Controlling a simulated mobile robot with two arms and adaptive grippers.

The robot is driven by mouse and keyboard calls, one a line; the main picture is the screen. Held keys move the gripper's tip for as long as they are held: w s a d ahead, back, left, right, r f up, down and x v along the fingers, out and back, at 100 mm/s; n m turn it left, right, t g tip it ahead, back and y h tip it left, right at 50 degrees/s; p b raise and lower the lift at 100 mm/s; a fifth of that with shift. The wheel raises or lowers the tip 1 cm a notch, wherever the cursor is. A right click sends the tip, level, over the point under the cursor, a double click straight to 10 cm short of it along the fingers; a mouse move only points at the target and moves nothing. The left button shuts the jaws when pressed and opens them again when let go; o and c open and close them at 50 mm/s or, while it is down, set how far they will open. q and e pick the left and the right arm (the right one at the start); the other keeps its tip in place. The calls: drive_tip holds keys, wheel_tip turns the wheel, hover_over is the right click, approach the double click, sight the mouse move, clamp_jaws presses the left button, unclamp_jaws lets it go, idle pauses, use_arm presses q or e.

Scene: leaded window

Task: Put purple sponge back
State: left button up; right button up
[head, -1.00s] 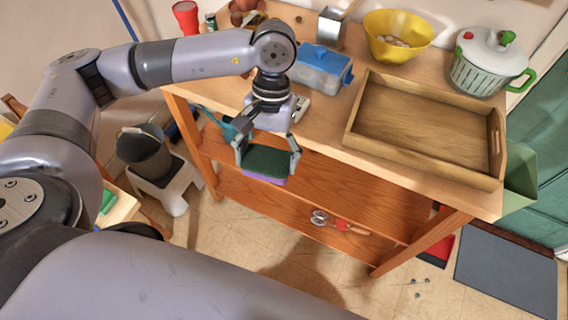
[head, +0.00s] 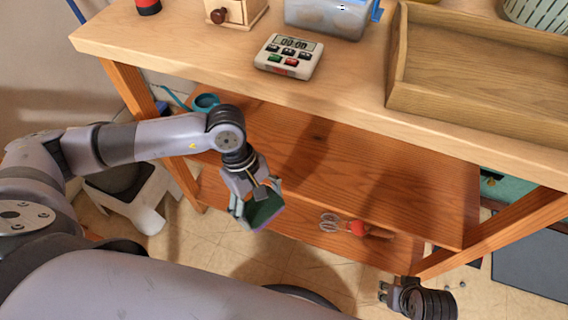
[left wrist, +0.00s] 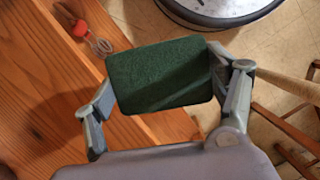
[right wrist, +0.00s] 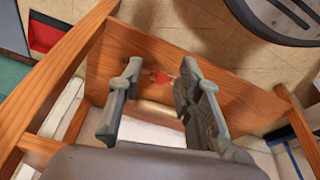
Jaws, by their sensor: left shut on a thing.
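The purple sponge (head: 265,212) shows its dark green scouring side, with a thin purple edge in the head view. My left gripper (head: 257,208) is shut on it, holding it in the air in front of the wooden workbench's shelves. In the left wrist view the green face of the sponge (left wrist: 160,75) fills the space between the two fingers. My right gripper (head: 384,291) is low at the right of the head view. In the right wrist view its fingers (right wrist: 160,80) stand apart with nothing between them.
The middle shelf (head: 370,175) is mostly bare, with a teal cup (head: 206,102) at its left end. The lower shelf holds a red-handled tool (head: 356,228). A timer (head: 289,56) and a wooden tray (head: 480,100) are on the top. A stool (head: 140,207) stands at left.

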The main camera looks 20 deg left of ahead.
use_arm(q)
drive_tip(key=shift+w+a+f, duration=0.1)
drive_tip(key=shift+a+f, duration=0.1)
drive_tip(key=shift+f, duration=0.6)
drive_tip(key=shift+w+f+n+b, duration=0.15)
drive_tip(key=shift+w+n+b, duration=0.15)
drive_tip(key=b, duration=0.1)
hover_over(290, 164)
drive_tip(key=a, duration=0.1)
drive_tip(key=shift+w, duration=0.2)
drive_tip(key=shift+f+b, duration=0.4)
drive_tip(key=shift+f, duration=1.3)
use_arm(e)
wheel_tip(290, 164, up, 8)
drive_tip(key=shift+s+f+t, duration=0.25)
drive_tip(key=shift+s+t, duration=0.05)
drive_tip(key=shift+s, duration=0.15)
drive_tip(key=shift+f, duration=0.1)
use_arm(q)
drive_tip(key=o, duration=1)
drive_tip(key=shift+f, duration=0.1)
use_arm(e)
drive_tip(key=shift+a, duration=0.1)
